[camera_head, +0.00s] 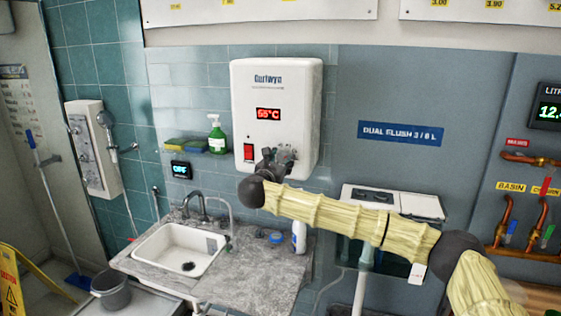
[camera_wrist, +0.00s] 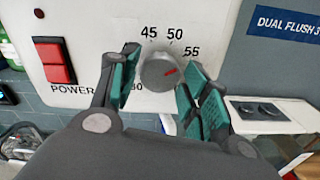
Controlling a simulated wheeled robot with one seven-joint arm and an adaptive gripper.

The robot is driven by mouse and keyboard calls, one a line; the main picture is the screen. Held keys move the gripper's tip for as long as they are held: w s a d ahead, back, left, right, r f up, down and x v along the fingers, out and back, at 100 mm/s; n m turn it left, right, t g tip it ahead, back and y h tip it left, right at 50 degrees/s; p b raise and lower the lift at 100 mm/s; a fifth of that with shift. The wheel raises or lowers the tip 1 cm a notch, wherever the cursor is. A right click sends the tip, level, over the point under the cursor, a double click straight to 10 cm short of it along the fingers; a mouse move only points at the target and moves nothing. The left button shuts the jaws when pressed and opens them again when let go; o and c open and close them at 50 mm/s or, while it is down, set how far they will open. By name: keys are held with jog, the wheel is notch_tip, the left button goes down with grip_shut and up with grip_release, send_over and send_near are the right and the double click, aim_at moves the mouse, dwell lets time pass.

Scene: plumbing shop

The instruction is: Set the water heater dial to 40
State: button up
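The white water heater (camera_head: 275,95) hangs on the wall, its red display (camera_head: 268,114) reading 55°C. My gripper (camera_wrist: 158,85) is open, one teal-padded finger on each side of the dial, with narrow gaps visible. In the head view my gripper (camera_head: 275,163) covers the dial.
A red power switch (camera_wrist: 53,60) is left of my gripper. Below the heater are a stone counter (camera_head: 255,272) with a sink (camera_head: 180,252) and a white bottle (camera_head: 299,237). A green soap bottle (camera_head: 217,136) stands left of the heater.

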jog(key=c, duration=0.5)
